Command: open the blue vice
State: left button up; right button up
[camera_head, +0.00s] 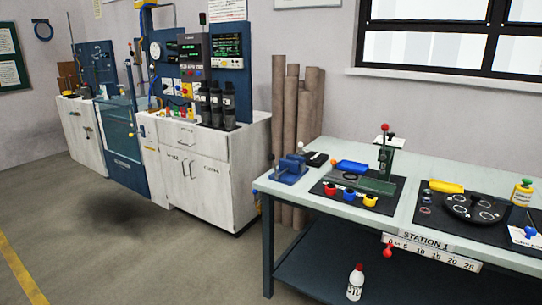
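The blue vice (290,171) stands on the left end of the pale green workbench top (325,149), near its left edge. A thin handle with a pale knob sticks up from it. It is too small here to tell how far apart its jaws are. Neither of my grippers shows in the head view, and nothing is touching the vice.
A black round plate (474,207) lies farther right. A white bottle (355,282) stands on the lower shelf. The floor (150,245) left of the bench is clear.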

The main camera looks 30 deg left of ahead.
aim_at(271, 157)
jog(key=u, duration=0.75)
jog(key=i, duration=1.8)
jog(key=z, duration=0.6)
